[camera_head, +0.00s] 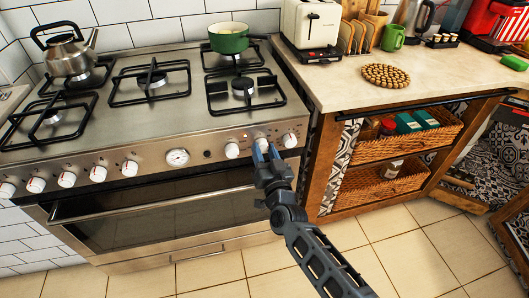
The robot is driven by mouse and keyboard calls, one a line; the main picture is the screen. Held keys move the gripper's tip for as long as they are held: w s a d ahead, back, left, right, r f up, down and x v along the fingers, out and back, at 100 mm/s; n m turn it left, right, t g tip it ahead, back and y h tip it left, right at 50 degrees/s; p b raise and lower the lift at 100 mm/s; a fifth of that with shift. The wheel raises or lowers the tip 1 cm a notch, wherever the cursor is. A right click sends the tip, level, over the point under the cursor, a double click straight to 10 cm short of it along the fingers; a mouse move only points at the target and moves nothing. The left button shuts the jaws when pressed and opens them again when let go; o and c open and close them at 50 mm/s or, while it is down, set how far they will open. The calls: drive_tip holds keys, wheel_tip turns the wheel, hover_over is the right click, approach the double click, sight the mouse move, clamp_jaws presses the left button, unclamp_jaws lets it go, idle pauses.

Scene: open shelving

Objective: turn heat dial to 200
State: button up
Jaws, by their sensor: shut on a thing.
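White dials with red marks line the stove's steel front panel (205,155). My gripper (265,152) reaches up to the panel from the lower right and is shut on the middle dial (262,144) of the right-hand group. The gripper's blue-grey fingers cover part of this dial, and its setting cannot be read. A free dial (232,150) sits just left of the gripper, and another free dial (290,140) sits just right of it. A round gauge (177,157) with a white face is farther left. The number 200 is not legible anywhere.
The oven door handle (150,204) juts out below the panel. A kettle (68,52) and a green pot (229,38) stand on the hob. A wooden counter unit (325,165) with wicker baskets stands close on the right. The tiled floor (400,255) in front is clear.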

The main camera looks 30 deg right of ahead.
drive_tip(key=m+h, duration=0.1)
drive_tip(key=m, duration=0.6)
drive_tip(key=m+g+h, duration=0.1)
drive_tip(key=m, duration=0.6)
drive_tip(key=shift+a+f, duration=0.1)
drive_tip(key=m+g, duration=0.1)
drive_tip(key=m, duration=1.1)
drive_tip(key=shift+m, duration=0.3)
drive_tip(key=o, duration=1.1)
drive_tip(key=shift+c, duration=0.2)
